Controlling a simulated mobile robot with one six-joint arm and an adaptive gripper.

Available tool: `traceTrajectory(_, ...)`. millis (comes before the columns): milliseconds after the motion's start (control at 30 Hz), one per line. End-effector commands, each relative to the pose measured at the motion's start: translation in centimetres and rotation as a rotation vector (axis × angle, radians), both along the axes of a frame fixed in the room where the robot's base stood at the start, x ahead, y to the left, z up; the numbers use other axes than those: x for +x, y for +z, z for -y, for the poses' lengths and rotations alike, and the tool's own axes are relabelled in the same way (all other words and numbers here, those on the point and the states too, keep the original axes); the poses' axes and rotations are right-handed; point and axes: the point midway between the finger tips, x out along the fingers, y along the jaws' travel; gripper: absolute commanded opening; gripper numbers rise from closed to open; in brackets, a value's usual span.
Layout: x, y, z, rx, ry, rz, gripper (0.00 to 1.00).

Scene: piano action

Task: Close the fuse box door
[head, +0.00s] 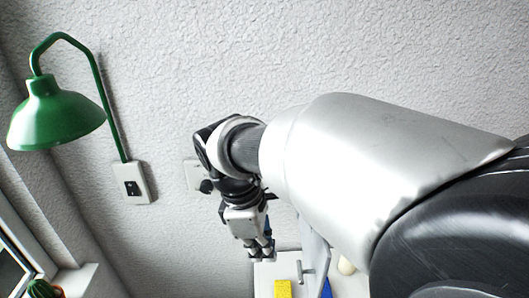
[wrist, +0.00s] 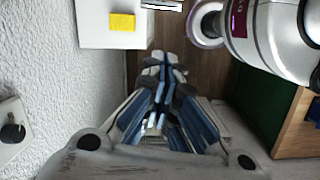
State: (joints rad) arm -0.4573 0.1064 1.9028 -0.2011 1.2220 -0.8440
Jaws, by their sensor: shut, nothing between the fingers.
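A pale panel with a metal handle (head: 307,271), which looks like the fuse box door (head: 316,243), stands at an angle at the bottom centre of the head view, partly hidden by my arm. Left of it is a white surface (head: 263,277), probably the fuse box, with a yellow block or label (head: 283,289). In the wrist view a white surface (wrist: 92,33) with a yellow patch (wrist: 122,21) lies beyond my fingers. My gripper (head: 262,252) is shut and empty, pointing down, just left of the panel. It also shows in the wrist view (wrist: 164,62). Contact cannot be told.
A green wall lamp (head: 58,115) and a switch plate (head: 133,183) are on the textured wall at left. Another plate (head: 191,175) is partly behind my wrist. A plant (head: 42,289) stands by the window. A wooden piece with a green panel (wrist: 262,98) is right in the wrist view.

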Motion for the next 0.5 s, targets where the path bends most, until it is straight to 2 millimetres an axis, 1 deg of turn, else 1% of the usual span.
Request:
traceTrajectory(33, 0.4, 0.6, -0.8, -0.018, 0.053, -0.025, 0.00)
traceTrajectory(100, 0.8, 0.6, -1.5, -0.033, 0.101, -0.043, 0.00)
traceTrajectory(267, 1.0, -0.3, -1.7, -0.044, 0.134, -0.059, 0.00)
traceTrajectory(367, 0.9, -1.6, -1.3, -0.043, 0.133, -0.059, 0.00)
traceTrajectory(500, 0.8, -4.4, -0.6, -0.044, 0.132, -0.061, 0.00)
